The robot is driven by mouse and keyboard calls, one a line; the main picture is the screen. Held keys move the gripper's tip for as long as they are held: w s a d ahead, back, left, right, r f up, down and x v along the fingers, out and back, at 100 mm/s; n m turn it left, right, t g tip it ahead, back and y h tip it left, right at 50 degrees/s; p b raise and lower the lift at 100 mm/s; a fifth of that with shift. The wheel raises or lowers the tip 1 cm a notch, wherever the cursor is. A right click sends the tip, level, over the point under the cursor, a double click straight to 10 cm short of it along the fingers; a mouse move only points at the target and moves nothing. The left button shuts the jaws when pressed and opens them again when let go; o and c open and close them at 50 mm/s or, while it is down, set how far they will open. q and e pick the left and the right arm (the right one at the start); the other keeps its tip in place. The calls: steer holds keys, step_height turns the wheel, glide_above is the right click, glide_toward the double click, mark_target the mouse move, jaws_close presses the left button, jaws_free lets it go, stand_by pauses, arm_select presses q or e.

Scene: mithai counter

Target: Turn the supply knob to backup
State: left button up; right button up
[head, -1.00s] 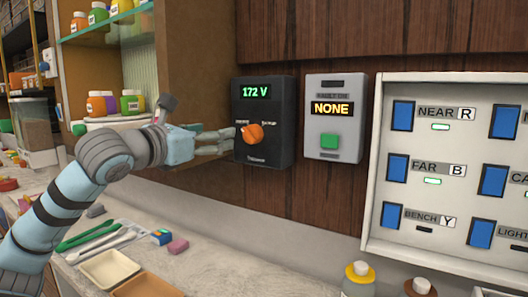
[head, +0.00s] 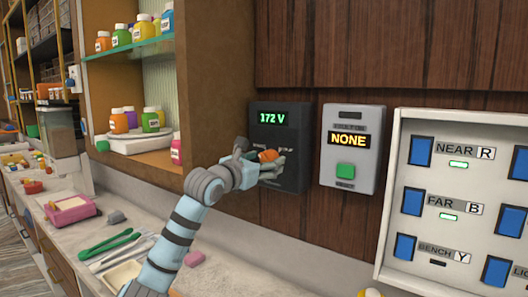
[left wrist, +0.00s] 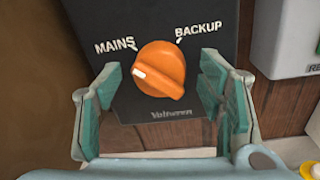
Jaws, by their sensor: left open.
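The supply knob (left wrist: 165,66) is orange with a white pointer mark, on a black panel (head: 293,183) that reads 172 V. In the left wrist view the mark points left, on the MAINS side, and the BACKUP label is at the upper right. My left gripper (left wrist: 159,72) is open, with one teal finger on each side of the knob. Gaps show between the fingers and the knob. In the head view my left gripper (head: 270,169) partly covers the knob (head: 266,155). My right gripper is not in view.
A grey box (head: 348,150) reading NONE, with a green button, is right of the panel. A white switchboard (head: 396,190) with blue switches is further right. A wooden shelf unit (head: 215,100) with jars stands left. Tongs (head: 110,245) and trays lie on the counter below.

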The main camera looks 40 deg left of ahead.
arm_select(q)
steer(key=shift+c, duration=0.3)
steer(key=c, duration=1.1)
steer(key=shift+o, duration=0.2)
steer(key=shift+m, duration=0.4)
steer(key=m, duration=0.4)
steer(key=shift+f, duration=0.1)
steer(key=shift+f+m+t+h+p, duration=0.15)
steer(key=shift+m+p, duration=0.3)
steer(key=shift+m, duration=1.9)
steer(key=shift+f+m+t+h+p, duration=0.1)
steer(key=shift+m+h+p, duration=0.25)
steer(key=shift+m, duration=1.95)
steer(key=shift+f+m+t+h+p, duration=0.1)
steer(key=shift+m+p, duration=0.45)
steer(key=shift+m, duration=1.8)
